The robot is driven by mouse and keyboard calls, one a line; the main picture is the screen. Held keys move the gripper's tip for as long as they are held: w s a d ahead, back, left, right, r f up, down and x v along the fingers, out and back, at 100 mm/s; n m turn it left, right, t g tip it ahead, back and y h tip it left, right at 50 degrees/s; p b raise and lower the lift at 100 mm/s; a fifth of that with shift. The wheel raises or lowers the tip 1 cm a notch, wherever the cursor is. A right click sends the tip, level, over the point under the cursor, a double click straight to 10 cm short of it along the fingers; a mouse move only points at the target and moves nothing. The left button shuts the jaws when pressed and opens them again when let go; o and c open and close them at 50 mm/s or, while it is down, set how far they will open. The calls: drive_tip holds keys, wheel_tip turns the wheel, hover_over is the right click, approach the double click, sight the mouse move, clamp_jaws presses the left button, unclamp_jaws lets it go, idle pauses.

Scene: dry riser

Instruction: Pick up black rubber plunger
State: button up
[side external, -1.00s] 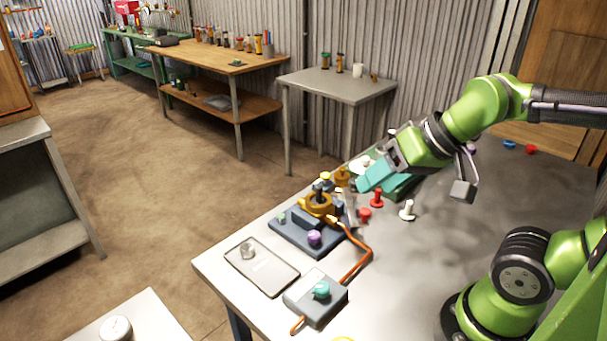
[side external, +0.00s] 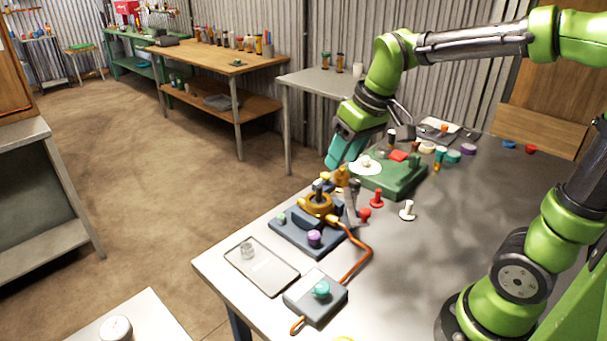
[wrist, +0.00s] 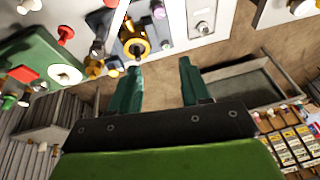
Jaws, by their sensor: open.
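My gripper (side external: 335,162) is open and empty, its teal fingers tilted down above the back edge of the grey table (side external: 470,240). In the wrist view my gripper (wrist: 160,66) shows both fingers apart with nothing between them. A small dark-topped upright piece (side external: 354,187) stands beside the yellow-orange fixture (side external: 318,204); it may be the black rubber plunger, but I cannot tell for sure. Another dark knob sits on top of the fixture. The fixture is on a blue-grey base (side external: 290,238), ahead of and below my fingers in the side view.
A green block with a white disc (side external: 365,166) is right of my fingers. Red pegs (side external: 376,198) and a white peg (side external: 407,210) stand nearby.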

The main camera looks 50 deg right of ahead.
drive_tip(key=w+d+f+n+g+h, duration=0.1)
drive_tip(key=w+d+n+g, duration=0.25)
drive_tip(key=w+n, duration=0.4)
drive_tip(key=n, duration=0.6)
hover_over(319, 187)
drive_tip(key=f, duration=0.9)
drive_tip(key=shift+w+f, duration=0.25)
drive_tip(key=shift+w, duration=0.05)
drive_tip(key=shift+s+f, duration=0.15)
drive_tip(key=shift+f, duration=1.2)
drive_tip(key=shift+s+f, duration=0.15)
drive_tip(key=shift+f, duration=1.15)
clamp_jaws()
